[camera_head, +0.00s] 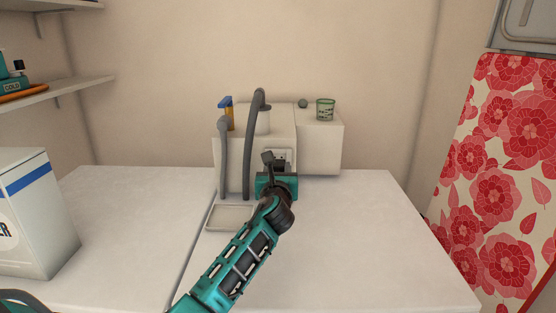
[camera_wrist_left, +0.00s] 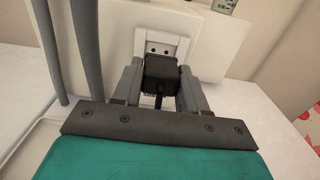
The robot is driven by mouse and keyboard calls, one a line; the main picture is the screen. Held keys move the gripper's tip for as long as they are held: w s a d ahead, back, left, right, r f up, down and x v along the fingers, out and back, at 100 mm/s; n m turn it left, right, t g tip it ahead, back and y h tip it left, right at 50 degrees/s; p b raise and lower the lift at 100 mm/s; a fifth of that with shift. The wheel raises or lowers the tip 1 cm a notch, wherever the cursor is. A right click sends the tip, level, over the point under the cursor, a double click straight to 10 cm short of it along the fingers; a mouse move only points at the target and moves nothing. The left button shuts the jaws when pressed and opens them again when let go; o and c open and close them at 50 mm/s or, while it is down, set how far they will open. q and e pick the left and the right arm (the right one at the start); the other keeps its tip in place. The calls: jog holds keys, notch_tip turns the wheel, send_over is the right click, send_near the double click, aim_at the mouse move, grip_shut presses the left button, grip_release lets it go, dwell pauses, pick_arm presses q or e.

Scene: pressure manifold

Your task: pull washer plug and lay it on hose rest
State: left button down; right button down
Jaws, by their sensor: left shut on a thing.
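The black washer plug (camera_wrist_left: 161,72) shows in the left wrist view between the fingers of my left gripper (camera_wrist_left: 158,84). The gripper is shut on it. The plug is right in front of the white wall socket plate (camera_wrist_left: 163,48). I cannot tell whether its pins are still in the socket. In the head view my left gripper (camera_head: 273,167) reaches to the socket on the white box, and the plug is mostly hidden by it. A shallow pale tray (camera_head: 230,218), perhaps the hose rest, lies on the counter left of my arm. My right gripper is not in view.
Grey hoses (camera_head: 252,140) rise just left of the gripper. A detergent box (camera_head: 35,220) stands at left. The right side of the white counter (camera_head: 370,240) is clear.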

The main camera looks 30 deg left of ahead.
pick_arm(q)
jog(key=shift+p+v, duration=0.7)
jog(key=shift+v, duration=0.6)
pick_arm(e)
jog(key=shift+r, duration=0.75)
pick_arm(q)
jog(key=shift+d, duration=0.1)
